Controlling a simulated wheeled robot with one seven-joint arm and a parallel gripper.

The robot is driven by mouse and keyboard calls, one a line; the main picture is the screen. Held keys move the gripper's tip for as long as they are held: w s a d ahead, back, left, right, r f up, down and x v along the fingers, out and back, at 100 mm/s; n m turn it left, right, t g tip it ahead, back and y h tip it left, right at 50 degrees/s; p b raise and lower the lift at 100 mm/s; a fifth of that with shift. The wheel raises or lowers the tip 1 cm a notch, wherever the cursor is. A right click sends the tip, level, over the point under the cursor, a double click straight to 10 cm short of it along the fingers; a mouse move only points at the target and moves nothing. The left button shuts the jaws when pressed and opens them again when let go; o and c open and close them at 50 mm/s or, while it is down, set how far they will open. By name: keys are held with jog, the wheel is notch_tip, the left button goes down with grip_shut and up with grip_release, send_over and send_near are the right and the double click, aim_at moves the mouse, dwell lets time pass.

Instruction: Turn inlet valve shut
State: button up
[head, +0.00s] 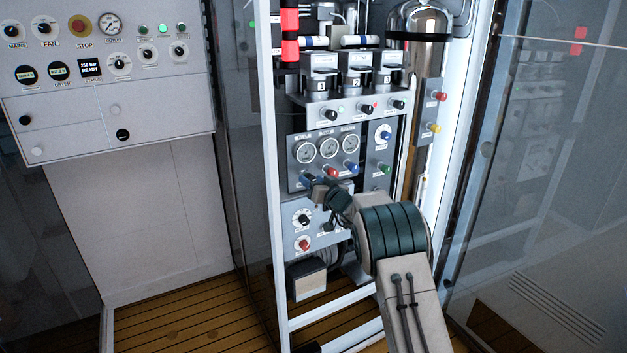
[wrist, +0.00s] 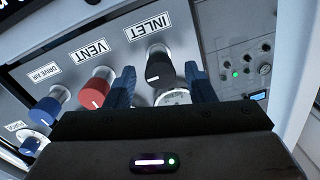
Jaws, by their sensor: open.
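The inlet valve is a black knob (wrist: 158,68) with a light pointer line, under an upside-down INLET label (wrist: 146,24) in the wrist view. My gripper (wrist: 160,77) is open, with one blue finger on each side of the knob. I cannot tell whether either finger touches it. In the head view my gripper (head: 313,187) is at the lower left of the gauge panel and hides the inlet knob.
Beside the inlet are the red VENT knob (wrist: 95,88) and the blue DRIVE AIR knob (wrist: 47,106). Three gauges (head: 328,147) sit above. The cabinet's white frame post (head: 272,170) stands left of my gripper, and a glass door (head: 540,170) is at right.

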jog(key=shift+w+a, duration=0.1)
jog(key=c, duration=1)
jog(key=shift+o, duration=0.2)
jog(key=b, duration=0.4)
jog(key=shift+f+m, duration=0.3)
jog(key=shift+f, duration=0.05)
